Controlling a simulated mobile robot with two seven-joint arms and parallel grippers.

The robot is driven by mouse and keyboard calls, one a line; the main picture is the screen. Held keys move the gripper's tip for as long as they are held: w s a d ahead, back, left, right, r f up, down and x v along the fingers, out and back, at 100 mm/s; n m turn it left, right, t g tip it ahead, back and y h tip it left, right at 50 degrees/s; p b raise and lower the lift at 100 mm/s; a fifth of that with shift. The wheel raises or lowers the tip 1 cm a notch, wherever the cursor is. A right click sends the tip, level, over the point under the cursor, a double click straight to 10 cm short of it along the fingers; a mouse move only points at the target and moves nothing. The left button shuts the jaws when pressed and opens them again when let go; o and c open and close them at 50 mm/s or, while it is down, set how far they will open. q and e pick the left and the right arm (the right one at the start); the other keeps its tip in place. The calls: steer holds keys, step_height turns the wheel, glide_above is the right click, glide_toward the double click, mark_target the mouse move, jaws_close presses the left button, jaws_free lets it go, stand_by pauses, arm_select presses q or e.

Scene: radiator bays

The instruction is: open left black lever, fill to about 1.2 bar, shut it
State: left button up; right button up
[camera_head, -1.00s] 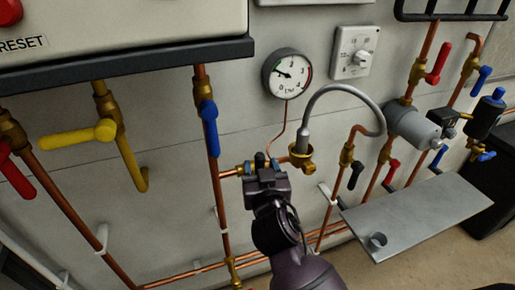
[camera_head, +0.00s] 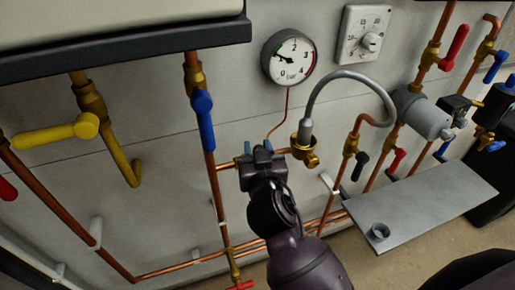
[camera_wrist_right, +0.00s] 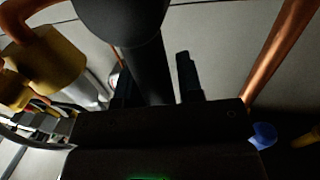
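My right gripper (camera_head: 262,153) is at the horizontal branch left of the brass cup (camera_head: 304,151), covering the valve there. In the right wrist view, a black rounded end with a stem (camera_wrist_right: 148,68), apparently the left black lever, lies between the two fingers (camera_wrist_right: 157,88). A gap shows beside the right finger, so the gripper looks open around it. A second black lever (camera_head: 360,166) hangs on the pipe to the right. The round gauge (camera_head: 289,58) is marked 0 to 4; its needle points left and slightly up, a little under 1. My left gripper is not in view.
A grey hose (camera_head: 350,76) arches right from the brass cup. A blue lever (camera_head: 204,118) hangs on the vertical pipe at left, and a yellow lever (camera_head: 55,134) is farther left. A grey shelf (camera_head: 430,205) juts out at lower right. A dial box (camera_head: 364,36) is beside the gauge.

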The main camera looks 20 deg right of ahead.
jaws_close()
